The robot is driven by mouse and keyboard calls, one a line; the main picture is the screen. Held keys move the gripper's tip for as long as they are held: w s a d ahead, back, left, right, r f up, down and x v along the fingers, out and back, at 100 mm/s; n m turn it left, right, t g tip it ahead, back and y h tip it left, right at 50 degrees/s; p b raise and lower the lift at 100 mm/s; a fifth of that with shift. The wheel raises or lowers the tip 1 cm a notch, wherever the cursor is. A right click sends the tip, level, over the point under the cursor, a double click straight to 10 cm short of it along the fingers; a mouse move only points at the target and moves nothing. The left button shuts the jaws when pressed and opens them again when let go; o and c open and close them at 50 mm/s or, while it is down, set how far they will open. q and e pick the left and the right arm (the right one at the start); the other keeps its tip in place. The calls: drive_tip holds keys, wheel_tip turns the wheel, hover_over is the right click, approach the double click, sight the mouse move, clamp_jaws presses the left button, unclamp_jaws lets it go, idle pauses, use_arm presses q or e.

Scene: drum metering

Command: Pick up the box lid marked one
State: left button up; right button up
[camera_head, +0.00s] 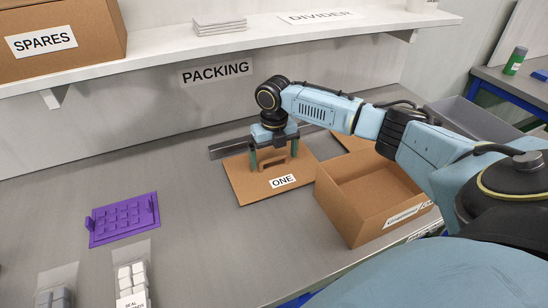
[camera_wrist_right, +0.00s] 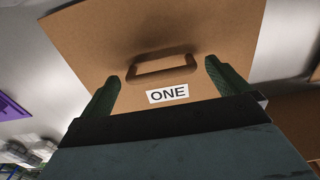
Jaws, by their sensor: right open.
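The box lid marked ONE (camera_head: 252,188) is a flat brown cardboard sheet lying on the grey bench, with a white ONE label and a raised cardboard handle (camera_head: 275,165). My right gripper (camera_head: 274,167) points down over the lid, its two dark green fingers on either side of the handle. In the right wrist view, the lid (camera_wrist_right: 110,45) fills the middle, and the handle (camera_wrist_right: 162,67) lies between the open fingers (camera_wrist_right: 160,85) with a gap on each side. Whether the fingertips touch the lid cannot be told. My left gripper is not in view.
An open cardboard box (camera_head: 352,215) stands right of the lid, with another brown cardboard piece (camera_head: 352,142) behind it. A dark metal bar (camera_head: 229,149) lies behind the lid. A purple tray (camera_head: 124,219) lies to the left. A shelf (camera_head: 160,49) runs above the bench.

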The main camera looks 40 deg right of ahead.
drive_tip(key=shift+f, duration=0.5)
drive_tip(key=c, duration=0.9)
drive_tip(key=shift+r, duration=0.15)
